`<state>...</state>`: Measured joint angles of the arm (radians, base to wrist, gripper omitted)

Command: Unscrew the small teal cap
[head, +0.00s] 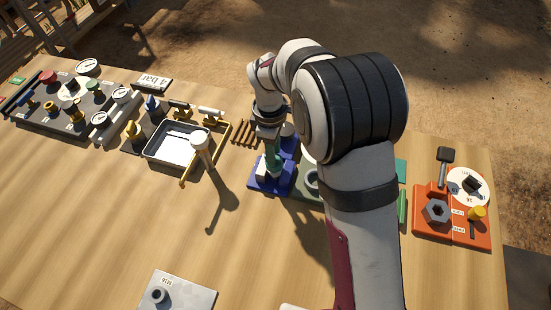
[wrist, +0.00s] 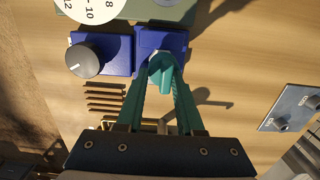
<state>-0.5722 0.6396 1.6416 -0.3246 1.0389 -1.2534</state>
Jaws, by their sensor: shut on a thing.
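The small teal cap (wrist: 160,60) sits over a blue block (wrist: 160,40) in the wrist view. My gripper (wrist: 161,76) has long teal fingers that converge at the cap, and it is shut on it. The fingers hide the cap's sides, and I cannot tell how far it is turned. In the head view my gripper (head: 271,166) points down over the blue block (head: 258,184), near the middle of the table. The cap cannot be told apart from the teal fingers there.
A tray with white contents (head: 150,158) lies left of the gripper in the head view. An orange block (head: 428,228) with a hex nut lies at right. The table's front left is mostly clear.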

